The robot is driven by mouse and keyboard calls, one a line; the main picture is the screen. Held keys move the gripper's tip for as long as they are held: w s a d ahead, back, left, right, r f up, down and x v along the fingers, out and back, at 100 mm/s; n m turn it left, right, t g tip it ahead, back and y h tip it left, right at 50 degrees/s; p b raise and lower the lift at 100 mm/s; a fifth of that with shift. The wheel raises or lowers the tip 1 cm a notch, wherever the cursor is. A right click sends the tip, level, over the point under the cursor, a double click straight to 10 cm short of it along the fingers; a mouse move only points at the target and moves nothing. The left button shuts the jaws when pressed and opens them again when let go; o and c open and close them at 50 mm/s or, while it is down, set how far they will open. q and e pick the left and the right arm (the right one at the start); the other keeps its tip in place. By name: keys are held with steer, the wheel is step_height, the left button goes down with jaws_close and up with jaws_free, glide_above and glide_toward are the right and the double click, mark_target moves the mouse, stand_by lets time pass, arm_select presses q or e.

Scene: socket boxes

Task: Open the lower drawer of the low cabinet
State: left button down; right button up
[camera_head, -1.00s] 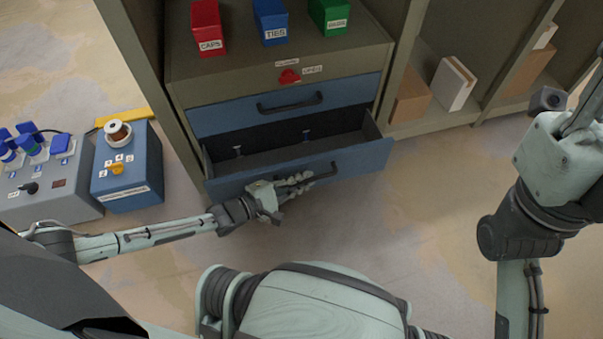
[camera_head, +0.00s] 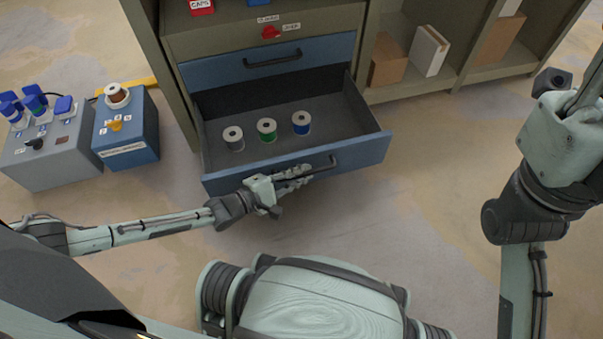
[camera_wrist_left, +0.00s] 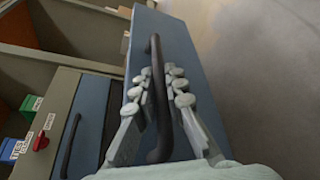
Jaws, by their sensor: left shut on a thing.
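The low cabinet (camera_head: 210,43) has two blue drawers. The upper drawer (camera_head: 215,72) is closed. In the left wrist view the fingers (camera_wrist_left: 160,85) lie on both sides of the handle (camera_wrist_left: 155,50). My right arm shows at the right of the head view; its fingers cannot be made out.
A blue box (camera_head: 128,135) with a spool on top and a grey box (camera_head: 50,155) with blue parts stand left of the cabinet. Shelves with cartons (camera_head: 388,62) stand at the right. A red knob (camera_head: 270,32) sits above the upper drawer. The floor right of the drawer is clear.

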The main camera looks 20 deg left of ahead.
arm_select(q)
steer(key=shift+s, duration=0.15)
stand_by(0.3)
steer(key=c, duration=1.8)
jaws_free()
steer(key=shift+c, duration=0.2)
steer(key=shift+d, duration=0.1)
steer(key=shift+s, duration=0.1)
steer(key=v, duration=0.7)
steer(key=shift+s, duration=0.1)
